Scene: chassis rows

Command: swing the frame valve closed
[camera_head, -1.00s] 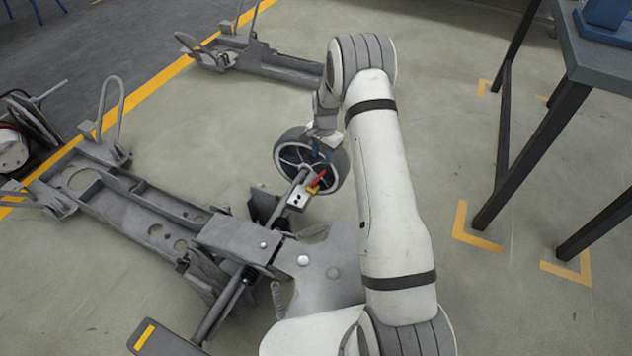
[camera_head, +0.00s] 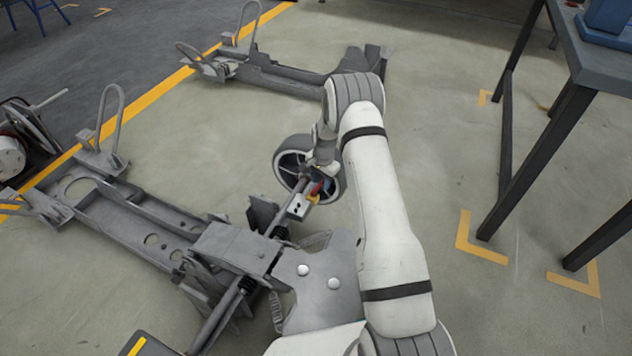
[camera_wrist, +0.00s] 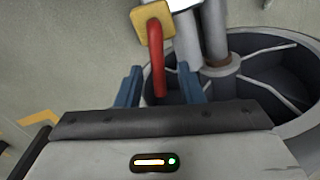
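The frame valve has a red lever (camera_wrist: 157,62) on a yellow square plate (camera_wrist: 152,20). In the head view its yellow part (camera_head: 313,199) shows beside a wheel, next to a white block (camera_head: 298,208) on the chassis tube. My gripper (camera_wrist: 160,88) is open. Its two blue fingers stand on either side of the lever's free end in the wrist view, with a gap on both sides. Whether the fingers are level with the lever or above it I cannot tell. In the head view my arm hides most of the lever.
The wheel (camera_wrist: 275,75) and a grey tube (camera_wrist: 214,35) lie close to the right finger. The chassis frame (camera_head: 130,222) stretches left, and another frame (camera_head: 285,75) lies behind. A dark-legged table (camera_head: 535,130) stands at the right. The floor between is clear.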

